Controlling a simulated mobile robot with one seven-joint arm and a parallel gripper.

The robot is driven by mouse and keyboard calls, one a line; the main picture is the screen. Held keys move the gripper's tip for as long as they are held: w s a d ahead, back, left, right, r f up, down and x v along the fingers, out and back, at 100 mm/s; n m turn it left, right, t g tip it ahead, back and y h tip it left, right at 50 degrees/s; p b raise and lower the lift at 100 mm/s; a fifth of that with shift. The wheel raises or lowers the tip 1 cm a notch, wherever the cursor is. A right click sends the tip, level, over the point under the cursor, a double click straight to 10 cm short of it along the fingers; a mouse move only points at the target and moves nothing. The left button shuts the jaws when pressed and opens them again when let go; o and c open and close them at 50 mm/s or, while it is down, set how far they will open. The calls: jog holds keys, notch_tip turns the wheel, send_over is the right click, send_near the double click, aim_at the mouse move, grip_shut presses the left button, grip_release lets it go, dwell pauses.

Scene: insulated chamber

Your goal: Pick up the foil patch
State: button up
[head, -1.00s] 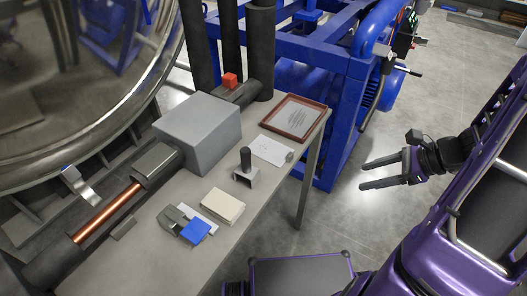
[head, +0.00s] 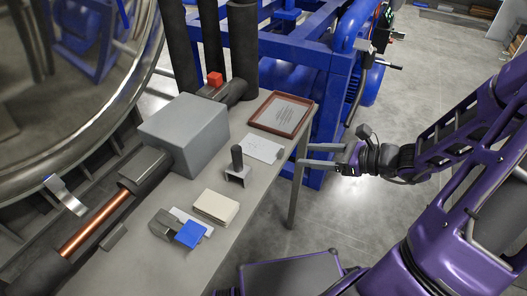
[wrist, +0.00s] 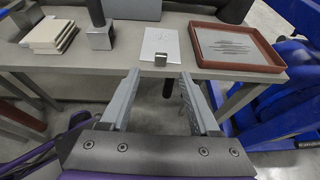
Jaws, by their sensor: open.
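A small shiny silver piece, which looks like the foil patch (wrist: 160,60), sits at the near edge of a white card (wrist: 160,43) by the table's edge. The card also shows in the head view (head: 263,147); the silver piece is hard to make out there. My gripper (wrist: 159,74) is open and empty. In the wrist view its fingertips stand either side of the line to the silver piece, just short of it. In the head view my gripper (head: 300,154) is at the table's right edge, pointing left.
A red-brown tray (head: 302,126) holding a grey sheet lies behind the card. A bracket with a dark post (head: 237,165), cream blocks (head: 216,205), a blue block (head: 190,234) and a grey box (head: 185,130) stand on the table. Blue framework (head: 330,100) rises behind.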

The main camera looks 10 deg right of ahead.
aim_at(283, 152)
jog(key=b+x, duration=0.1)
jog(key=x, duration=0.6)
jog(key=shift+w+a+f+b, duration=0.15)
jog(key=shift+w+b, duration=0.05)
jog(key=shift+b, duration=0.15)
grip_shut()
